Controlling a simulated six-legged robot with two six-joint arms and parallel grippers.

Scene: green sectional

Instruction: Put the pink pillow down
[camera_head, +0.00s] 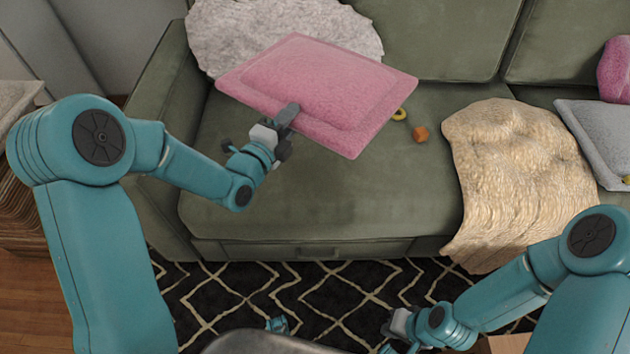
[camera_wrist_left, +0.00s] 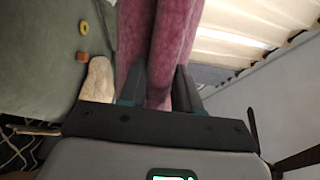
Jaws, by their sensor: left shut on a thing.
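The pink pillow (camera_head: 325,85) is a flat rectangle with a raised border seam. It is above the left part of the green sofa seat, tilted. My left gripper (camera_head: 287,117) is shut on its near edge. In the left wrist view the pink pillow (camera_wrist_left: 165,45) stands between the two fingers of my left gripper (camera_wrist_left: 157,88). Whether its far side touches the sofa or the furry cushion behind it, I cannot tell. My right gripper (camera_head: 398,335) is low at the bottom of the head view, away from the sofa, and its fingers do not show clearly.
The green sofa (camera_head: 330,205) has bare seat in front of the pillow. A yellow ring (camera_head: 400,114) and an orange block (camera_head: 421,134) lie right of it. A cream throw (camera_head: 515,175) drapes over the seat. A white furry cushion (camera_head: 220,35) leans behind. A grey pillow (camera_head: 600,130) lies far right.

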